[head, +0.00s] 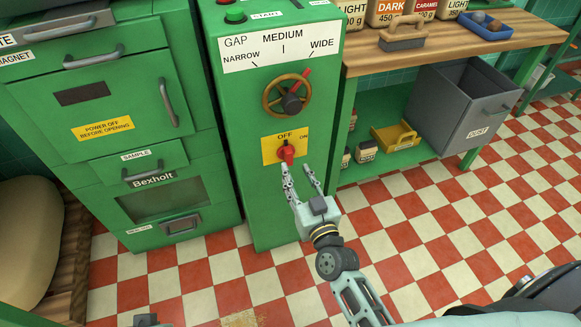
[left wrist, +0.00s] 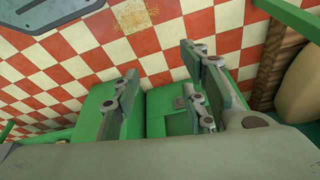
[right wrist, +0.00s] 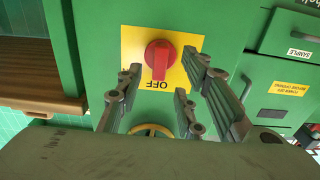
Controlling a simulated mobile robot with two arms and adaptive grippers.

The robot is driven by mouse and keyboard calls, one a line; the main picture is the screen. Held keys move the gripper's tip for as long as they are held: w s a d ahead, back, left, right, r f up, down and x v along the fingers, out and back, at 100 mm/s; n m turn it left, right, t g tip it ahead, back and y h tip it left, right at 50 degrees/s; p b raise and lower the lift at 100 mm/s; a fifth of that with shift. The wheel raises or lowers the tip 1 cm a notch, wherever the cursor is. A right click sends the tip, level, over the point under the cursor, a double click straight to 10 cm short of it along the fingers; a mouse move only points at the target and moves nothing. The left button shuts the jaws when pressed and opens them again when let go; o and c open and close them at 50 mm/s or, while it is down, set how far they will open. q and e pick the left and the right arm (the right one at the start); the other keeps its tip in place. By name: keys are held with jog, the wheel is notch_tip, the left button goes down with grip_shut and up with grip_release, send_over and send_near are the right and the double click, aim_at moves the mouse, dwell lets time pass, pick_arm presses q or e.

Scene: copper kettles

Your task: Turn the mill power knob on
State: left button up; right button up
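The red power knob (head: 286,153) sits on a yellow plate (head: 270,153) marked OFF at the top and ON at the right, low on the green mill cabinet. Its bar points up toward OFF. My right gripper (head: 302,178) is open just in front of and below the knob. In the right wrist view the knob (right wrist: 159,58) shows beyond and between the open fingers (right wrist: 160,85), with no visible contact. My left gripper (left wrist: 160,75) is open and empty in the left wrist view, above the floor and green cabinets.
Above the knob is a gap handwheel (head: 287,96) with a NARROW, MEDIUM, WIDE scale. The Bexholt cabinet (head: 110,120) stands at left. A wooden bench (head: 450,50) and a grey dust bin (head: 465,105) stand at right. The checkered floor (head: 430,230) in front is clear.

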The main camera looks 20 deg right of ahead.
aim_at(290, 161)
jog(key=w, duration=0.5)
jog(key=shift+w+b, duration=0.2)
jog(key=shift+b, duration=0.15)
pick_arm(q)
jog(key=v, duration=0.3)
jog(key=shift+a, duration=0.1)
pick_arm(e)
jog(key=shift+a, duration=0.1)
grip_shut()
